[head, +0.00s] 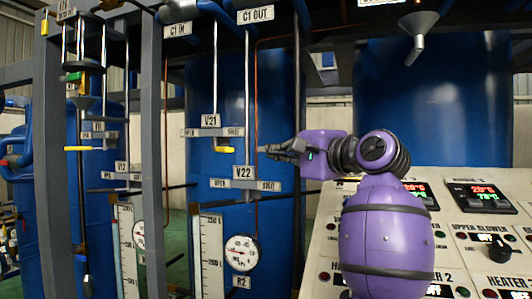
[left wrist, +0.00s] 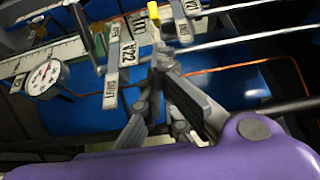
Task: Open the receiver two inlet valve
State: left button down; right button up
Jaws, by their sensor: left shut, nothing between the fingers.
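The V21 valve plate (head: 213,132) hangs on a vertical pipe, with end labels that look like OPEN and SHUT. A short yellow handle (head: 224,149) sits just below it; the yellow tip also shows in the left wrist view (left wrist: 153,11). The V22 plate (head: 244,184) is lower, above a level tube and gauge marked R2; it shows in the left wrist view (left wrist: 126,58). My left gripper (head: 268,150) is shut and empty, right of the pipe at about the yellow handle's height, with a gap in the picture. In the left wrist view its fingertips (left wrist: 163,58) appear beside the V22 plate.
A round gauge (head: 242,252) and a level tube (head: 211,262) stand below V22. Grey frame posts (head: 151,150) stand to the left. A thin copper line (head: 257,110) runs down near my fingertips. A control panel (head: 490,245) with displays lies at the right.

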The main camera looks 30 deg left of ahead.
pick_arm(q)
jog(key=p+x, duration=0.2)
jog(key=x, duration=0.7)
jog(key=shift+s+a+r, duration=0.15)
jog(key=shift+a, duration=0.15)
pick_arm(e)
jog(key=shift+v, duration=1.05)
jog(key=shift+s+d+f, duration=0.1)
jog(key=shift+s+d, duration=0.05)
jog(key=shift+s, duration=0.1)
pick_arm(q)
jog(key=shift+s+m+t+p, duration=0.4)
jog(key=shift+t, duration=0.2)
pick_arm(e)
jog(key=shift+d+r, duration=0.1)
jog(key=shift+r, duration=0.15)
pick_arm(q)
jog(key=shift+h, duration=0.3)
